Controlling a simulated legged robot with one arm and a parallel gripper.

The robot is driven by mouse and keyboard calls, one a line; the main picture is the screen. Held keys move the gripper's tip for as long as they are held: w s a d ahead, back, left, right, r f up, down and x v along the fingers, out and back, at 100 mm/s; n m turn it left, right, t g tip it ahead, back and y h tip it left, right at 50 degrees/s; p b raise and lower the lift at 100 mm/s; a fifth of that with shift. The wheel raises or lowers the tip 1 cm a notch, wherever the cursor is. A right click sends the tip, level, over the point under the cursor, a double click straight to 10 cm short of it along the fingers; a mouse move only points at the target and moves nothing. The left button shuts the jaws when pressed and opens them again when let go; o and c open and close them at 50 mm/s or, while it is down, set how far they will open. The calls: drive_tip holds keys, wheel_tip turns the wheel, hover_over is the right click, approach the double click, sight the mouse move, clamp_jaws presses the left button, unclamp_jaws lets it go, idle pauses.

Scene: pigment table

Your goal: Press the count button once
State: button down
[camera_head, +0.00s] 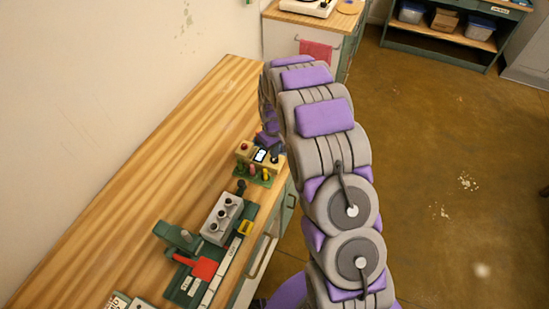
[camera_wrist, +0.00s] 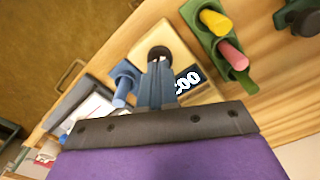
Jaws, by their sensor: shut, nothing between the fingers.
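In the wrist view the box (camera_wrist: 180,50) shows a round black button (camera_wrist: 158,52) and the display (camera_wrist: 188,79), which reads zeros and is partly covered. My gripper (camera_wrist: 157,66) is shut and empty, its fingertips over the near edge of the black button. I cannot tell whether they touch it.
A green rack (camera_wrist: 222,45) with yellow and pink pegs stands beside the box. A blue holder (camera_wrist: 122,78) with a blue peg is on the other side. A grey block with black knobs (camera_head: 221,217) and a red-handled green device (camera_head: 200,268) stand nearer. The left bench strip is clear.

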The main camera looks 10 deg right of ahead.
drive_tip(key=shift+f, duration=0.1)
drive_tip(key=shift+f, duration=0.95)
drive_tip(key=shift+r, duration=0.1)
drive_tip(key=shift+r+p, duration=0.55)
drive_tip(key=shift+r, duration=1.9)
